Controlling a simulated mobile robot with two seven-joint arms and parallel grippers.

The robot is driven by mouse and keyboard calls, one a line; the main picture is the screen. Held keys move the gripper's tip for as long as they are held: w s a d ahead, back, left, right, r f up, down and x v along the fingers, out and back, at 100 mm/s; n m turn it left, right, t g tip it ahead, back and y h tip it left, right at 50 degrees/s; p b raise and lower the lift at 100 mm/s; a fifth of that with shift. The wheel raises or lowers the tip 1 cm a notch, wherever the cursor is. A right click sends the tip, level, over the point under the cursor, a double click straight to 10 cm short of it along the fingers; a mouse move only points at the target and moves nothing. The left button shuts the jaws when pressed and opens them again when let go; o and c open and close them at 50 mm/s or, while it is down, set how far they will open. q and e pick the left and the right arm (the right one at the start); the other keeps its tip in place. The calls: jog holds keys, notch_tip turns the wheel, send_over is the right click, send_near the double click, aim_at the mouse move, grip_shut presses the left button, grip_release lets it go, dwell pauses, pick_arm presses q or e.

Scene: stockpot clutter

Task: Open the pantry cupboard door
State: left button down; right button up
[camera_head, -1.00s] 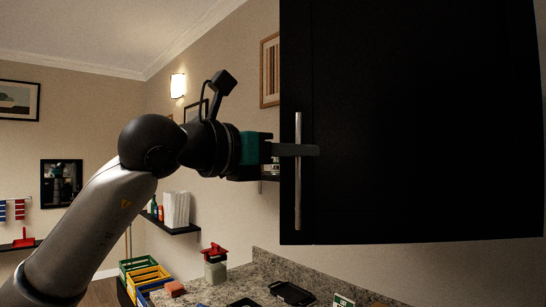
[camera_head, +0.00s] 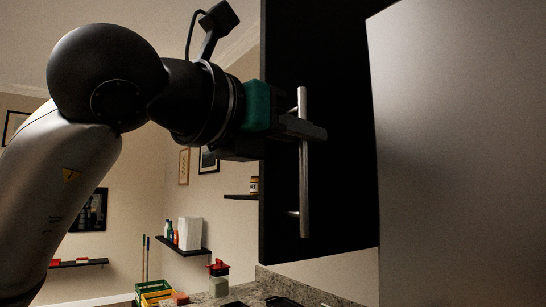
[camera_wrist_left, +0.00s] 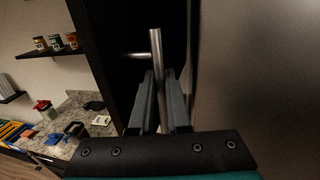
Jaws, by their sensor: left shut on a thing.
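The black pantry cupboard door (camera_head: 340,180) stands upright right of centre in the head view, seen at a slant. Its silver vertical bar handle (camera_head: 304,210) is near its left edge, with the mounts reaching leftward to the door face. My left gripper (camera_head: 305,127) is shut on the handle's upper part. In the left wrist view the fingers lie either side of the bar (camera_wrist_left: 157,60), and the dark door (camera_wrist_left: 110,40) is behind and left of it. The cupboard's inside is not in view. My right gripper is not in view.
A large plain grey surface (camera_head: 460,150) fills the right side close by and covers part of the door. A granite counter (camera_head: 245,293) with a red-topped jar (camera_head: 218,278) lies below. A wall shelf (camera_wrist_left: 50,54) holds several jars.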

pick_arm(q)
jog(key=shift+s+d+b, duration=0.4)
jog(key=shift+s+d, duration=0.45)
jog(key=shift+s, duration=0.25)
jog(key=shift+s+d+b, duration=0.35)
jog(key=shift+s+d, duration=0.45)
jog(key=shift+s, duration=0.25)
jog(key=c, duration=1.2)
grip_release()
jog(key=shift+o, duration=0.2)
jog(key=b+v, duration=0.5)
jog(key=v, duration=1)
jog(key=shift+a, duration=0.2)
